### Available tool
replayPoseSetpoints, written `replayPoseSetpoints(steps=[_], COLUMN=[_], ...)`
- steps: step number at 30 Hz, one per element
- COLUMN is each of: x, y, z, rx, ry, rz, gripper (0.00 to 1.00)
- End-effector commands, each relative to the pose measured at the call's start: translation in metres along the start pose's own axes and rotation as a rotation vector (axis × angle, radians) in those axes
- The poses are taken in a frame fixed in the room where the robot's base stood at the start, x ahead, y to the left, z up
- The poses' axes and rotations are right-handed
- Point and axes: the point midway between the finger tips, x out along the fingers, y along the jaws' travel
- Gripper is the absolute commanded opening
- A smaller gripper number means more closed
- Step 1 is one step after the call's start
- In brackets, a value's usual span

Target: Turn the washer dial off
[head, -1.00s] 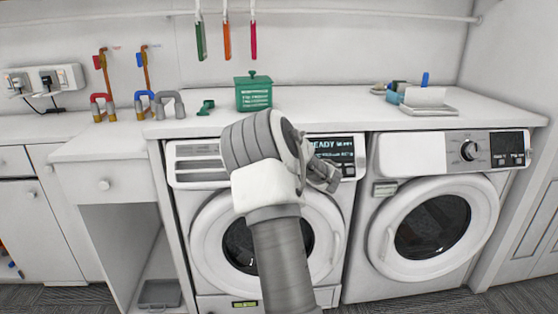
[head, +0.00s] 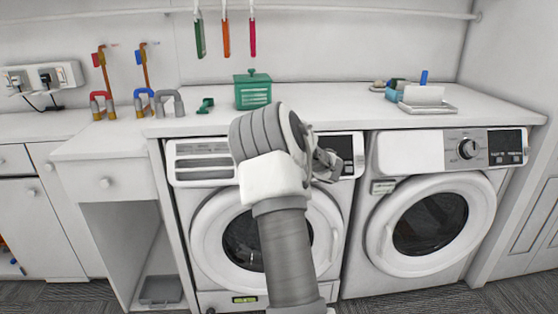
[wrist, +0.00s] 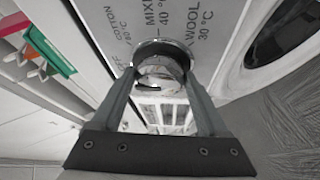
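The left front-loading machine (head: 190,174), taken as the washer, stands under the counter with its round door closed. Its display (head: 342,146) is dark, with no readable text. My gripper (head: 326,165) is at its control panel, and the dial is hidden behind it in the head view. In the wrist view the round dial (wrist: 160,72) lies between the two fingertips of my gripper (wrist: 160,82). The fingers are spread, one on each side of the dial. Whether they touch it is unclear. Panel print (wrist: 165,22) reads cotton, mixed and wool.
A second machine (head: 408,152) with its own dial (head: 467,149) stands to the right. A green box (head: 253,92) and a white tray (head: 428,107) are on the counter. Tools hang from the wall rail. My arm covers part of the washer door.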

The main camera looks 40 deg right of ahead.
Motion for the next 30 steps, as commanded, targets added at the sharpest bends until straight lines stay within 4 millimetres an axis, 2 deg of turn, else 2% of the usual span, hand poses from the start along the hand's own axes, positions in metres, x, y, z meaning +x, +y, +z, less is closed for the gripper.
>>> replayPoseSetpoints(steps=[1, 3, 10, 14, 20, 30], x=[0.000, 0.000, 0.000, -0.008, -0.043, -0.127], y=[0.000, 0.000, 0.000, 0.001, 0.003, 0.003], z=[0.001, 0.001, 0.000, 0.000, 0.000, 0.000], rx=[0.000, 0.000, 0.001, 0.002, 0.004, 0.003], ry=[-0.001, -0.001, 0.000, -0.001, -0.003, -0.002], rz=[0.000, 0.000, 0.000, 0.001, 0.003, 0.004], gripper=[0.87, 1.00, 1.00, 1.00, 1.00, 1.00])
